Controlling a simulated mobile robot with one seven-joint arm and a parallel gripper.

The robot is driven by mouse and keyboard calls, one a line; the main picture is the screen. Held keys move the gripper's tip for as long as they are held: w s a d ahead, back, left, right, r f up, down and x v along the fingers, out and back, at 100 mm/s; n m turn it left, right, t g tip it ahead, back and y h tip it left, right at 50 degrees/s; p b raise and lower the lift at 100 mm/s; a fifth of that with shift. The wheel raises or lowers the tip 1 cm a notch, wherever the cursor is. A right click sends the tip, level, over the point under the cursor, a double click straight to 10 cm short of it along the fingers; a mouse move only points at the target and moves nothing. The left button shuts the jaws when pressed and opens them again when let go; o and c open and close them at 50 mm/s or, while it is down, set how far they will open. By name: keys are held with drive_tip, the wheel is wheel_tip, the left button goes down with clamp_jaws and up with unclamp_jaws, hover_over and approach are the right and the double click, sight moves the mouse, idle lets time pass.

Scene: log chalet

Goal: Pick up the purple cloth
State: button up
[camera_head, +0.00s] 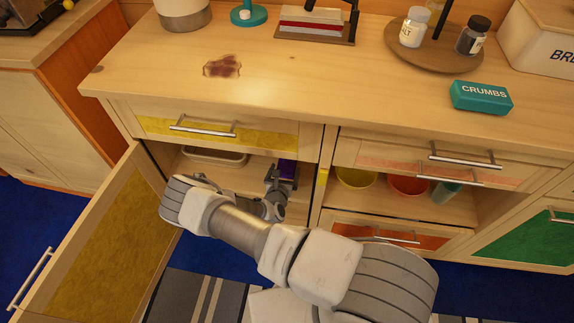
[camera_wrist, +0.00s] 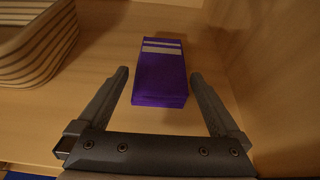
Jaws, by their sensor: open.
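The purple cloth (camera_wrist: 160,75) is a folded block with pale stripes near its far end, lying on the cabinet shelf. In the wrist view it sits between and just beyond the fingertips of my gripper (camera_wrist: 158,84), which is open and empty. The fingers are on either side of the cloth's near end, with gaps on both sides. In the head view the cloth (camera_head: 287,170) shows in part inside the open cabinet, just behind my gripper (camera_head: 282,180). The rest of it is hidden by the gripper.
A striped basket (camera_wrist: 35,45) stands left of the cloth on the shelf. The cabinet side wall (camera_wrist: 260,50) is close on the right. The open yellow door (camera_head: 105,250) stands to the left of my arm. A closed drawer (camera_head: 215,133) is above the opening.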

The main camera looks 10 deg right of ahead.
drive_tip(key=shift+x, duration=1.05)
drive_tip(key=c, duration=1)
drive_tip(key=shift+c, duration=0.2)
drive_tip(key=shift+r, duration=0.2)
